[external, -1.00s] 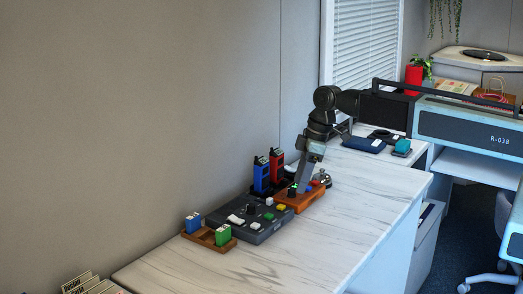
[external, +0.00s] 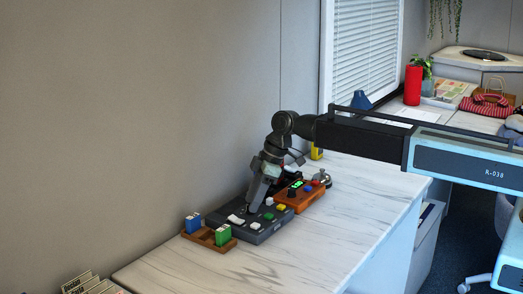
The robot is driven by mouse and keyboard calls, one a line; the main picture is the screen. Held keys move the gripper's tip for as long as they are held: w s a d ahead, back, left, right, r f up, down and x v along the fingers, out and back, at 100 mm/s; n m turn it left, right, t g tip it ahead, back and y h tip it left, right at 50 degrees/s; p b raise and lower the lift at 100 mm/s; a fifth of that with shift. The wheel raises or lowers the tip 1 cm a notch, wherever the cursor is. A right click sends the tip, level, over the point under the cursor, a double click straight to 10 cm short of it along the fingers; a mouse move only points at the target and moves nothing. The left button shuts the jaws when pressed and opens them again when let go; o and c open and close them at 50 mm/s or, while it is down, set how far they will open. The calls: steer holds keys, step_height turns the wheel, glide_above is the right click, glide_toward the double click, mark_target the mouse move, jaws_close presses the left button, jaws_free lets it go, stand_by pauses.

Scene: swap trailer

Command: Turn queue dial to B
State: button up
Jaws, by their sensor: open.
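A dark grey console (external: 272,229) lies on the marble counter, with white, green and yellow buttons on its top. My gripper (external: 252,208) points down over the middle of this console, and its jaws are open. The spot under the fingertips, where a black knob stands, is mostly hidden, and I cannot tell whether the fingers touch it. An orange box (external: 312,199) sits just beyond the console, with a lit green display, a black knob (external: 292,193), a blue button and a red button. Dial letters are too small to read, so I cannot tell which knob is the queue dial.
A wooden tray (external: 207,238) with a blue block (external: 193,222) and a green block (external: 223,235) stands left of the console. A service bell (external: 322,178) stands behind the orange box. The counter's front right is clear; the wall (external: 130,130) runs close behind.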

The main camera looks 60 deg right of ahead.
steer(key=shift+w+a+f, duration=0.1)
steer(key=shift+a+f, duration=0.05)
steer(key=shift+f, duration=0.4)
steer(key=shift+r, duration=0.15)
jaws_close()
steer(key=m+h, duration=0.1)
steer(key=m, duration=0.3)
steer(key=shift+a+t, duration=0.1)
steer(key=shift+t, duration=0.3)
steer(key=m+h, duration=0.2)
steer(key=m, duration=0.2)
steer(key=shift+a+m, duration=0.1)
steer(key=shift+m, duration=0.2)
